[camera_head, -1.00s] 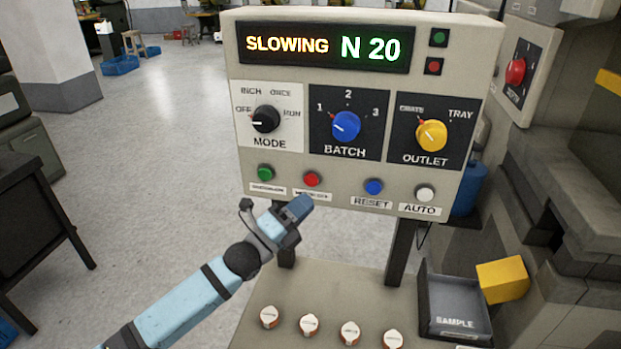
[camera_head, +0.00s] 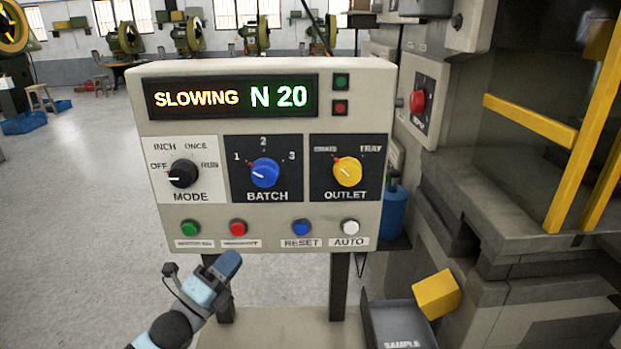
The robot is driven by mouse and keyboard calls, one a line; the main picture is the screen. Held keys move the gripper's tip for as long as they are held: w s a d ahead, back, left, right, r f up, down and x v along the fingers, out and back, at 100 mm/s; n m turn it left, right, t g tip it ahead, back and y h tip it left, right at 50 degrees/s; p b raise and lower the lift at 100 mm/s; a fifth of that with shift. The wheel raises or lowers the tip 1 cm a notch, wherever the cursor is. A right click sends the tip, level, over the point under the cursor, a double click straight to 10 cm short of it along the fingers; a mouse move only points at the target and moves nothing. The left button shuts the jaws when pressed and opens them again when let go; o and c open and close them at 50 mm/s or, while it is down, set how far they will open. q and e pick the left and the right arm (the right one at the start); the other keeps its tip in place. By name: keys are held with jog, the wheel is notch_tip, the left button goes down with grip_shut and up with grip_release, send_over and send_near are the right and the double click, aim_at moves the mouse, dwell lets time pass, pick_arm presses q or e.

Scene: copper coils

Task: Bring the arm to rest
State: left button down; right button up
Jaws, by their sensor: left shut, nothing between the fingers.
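My left arm comes in from the lower left in the head view. Its gripper (camera_head: 230,264) is shut and empty, below the lower left part of the control panel (camera_head: 262,224) and apart from its buttons. The panel's display (camera_head: 231,97) reads SLOWING N 20. The black MODE knob (camera_head: 183,173) has its mark toward OFF. The blue BATCH knob (camera_head: 264,172) points toward 1. The yellow OUTLET knob (camera_head: 347,171) points to the upper left. Green (camera_head: 190,228), red (camera_head: 238,228), blue (camera_head: 302,228) and white (camera_head: 351,227) buttons run along the bottom. My right gripper is out of view.
The panel stands on two dark posts (camera_head: 339,285) over a pale ledge (camera_head: 285,325). A grey SAMPLE tray (camera_head: 374,318) and a yellow block (camera_head: 436,294) are at the lower right. A large grey machine (camera_head: 525,200) fills the right. Open floor (camera_head: 75,230) lies at left.

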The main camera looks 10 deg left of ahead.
pick_arm(q)
jog(key=s+d+f+n+g+y+p, duration=0.3)
jog(key=s+f+n+g+p, duration=0.2)
jog(key=s+f+n, duration=0.5)
jog(key=s+d+f+n+g+y+p, duration=0.3)
jog(key=s+f+n, duration=0.6)
jog(key=s+n, duration=0.4)
jog(key=d+g+p, duration=0.1)
jog(key=g+p, duration=0.1)
jog(key=p, duration=0.1)
jog(key=shift+d+f+n+y, duration=0.25)
jog(key=shift+f+n+y, duration=0.1)
jog(key=shift+n+y, duration=0.05)
